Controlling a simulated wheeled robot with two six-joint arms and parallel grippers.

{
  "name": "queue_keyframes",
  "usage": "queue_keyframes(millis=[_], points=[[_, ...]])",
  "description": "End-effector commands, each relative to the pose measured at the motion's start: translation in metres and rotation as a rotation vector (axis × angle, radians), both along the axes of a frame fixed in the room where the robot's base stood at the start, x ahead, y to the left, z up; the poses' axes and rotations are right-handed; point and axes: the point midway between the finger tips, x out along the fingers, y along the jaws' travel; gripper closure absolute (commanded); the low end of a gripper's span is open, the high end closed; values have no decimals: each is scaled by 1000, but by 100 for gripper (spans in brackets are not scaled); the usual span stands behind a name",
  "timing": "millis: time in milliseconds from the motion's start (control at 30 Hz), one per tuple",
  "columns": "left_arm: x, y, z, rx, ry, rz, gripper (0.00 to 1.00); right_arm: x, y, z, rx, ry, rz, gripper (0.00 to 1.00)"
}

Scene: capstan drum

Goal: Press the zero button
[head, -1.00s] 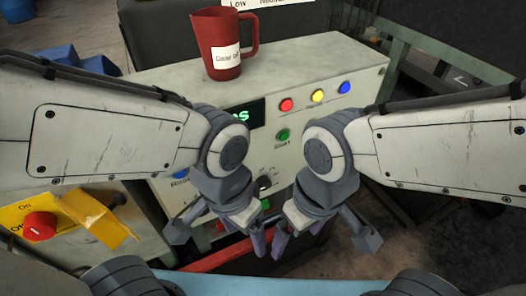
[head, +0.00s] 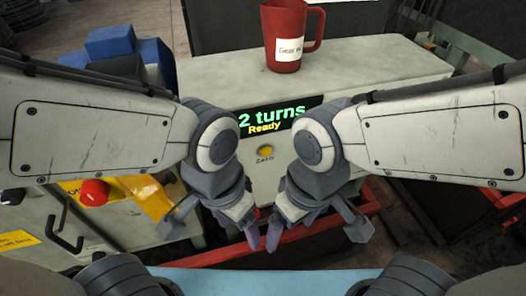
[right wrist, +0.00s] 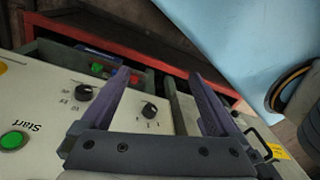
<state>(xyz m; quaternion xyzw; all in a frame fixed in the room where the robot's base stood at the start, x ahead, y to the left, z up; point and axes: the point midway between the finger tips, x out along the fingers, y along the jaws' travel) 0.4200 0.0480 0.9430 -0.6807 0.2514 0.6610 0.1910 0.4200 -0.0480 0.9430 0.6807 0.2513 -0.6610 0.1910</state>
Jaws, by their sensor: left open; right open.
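The zero button is a small yellow button (head: 265,151) labelled "Zero" in the head view. It sits on the front panel below the display (head: 270,118), which reads "2 turns" and "Ready". It shows in the gap between my two arms. My left gripper (head: 250,240) is open and empty, below and slightly left of the button. My right gripper (head: 275,240) is open and empty, just right of the left one. In the right wrist view its two purple fingers (right wrist: 160,90) stand apart over the panel. Neither gripper touches the button.
A red mug (head: 286,45) stands on top of the grey machine (head: 215,75). A red knob (head: 94,192) on a yellow plate is at the left. The right wrist view shows a green Start button (right wrist: 12,140) and black knobs (right wrist: 149,111). A red rail (head: 215,257) runs below.

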Motion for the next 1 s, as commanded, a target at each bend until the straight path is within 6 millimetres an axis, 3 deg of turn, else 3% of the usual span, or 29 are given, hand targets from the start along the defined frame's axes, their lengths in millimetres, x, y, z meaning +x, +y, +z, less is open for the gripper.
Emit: queue_keyframes(millis=[400,600,667,1000], points=[[0,0,0,0,0,0,22,0,0,0,0,0,0,5],[0,0,0,0,0,0,22,0,0,0,0,0,0,82],[0,0,0,0,0,0,22,0,0,0,0,0,0,100],[0,0,0,0,0,0,22,0,0,0,0,0,0,100]])
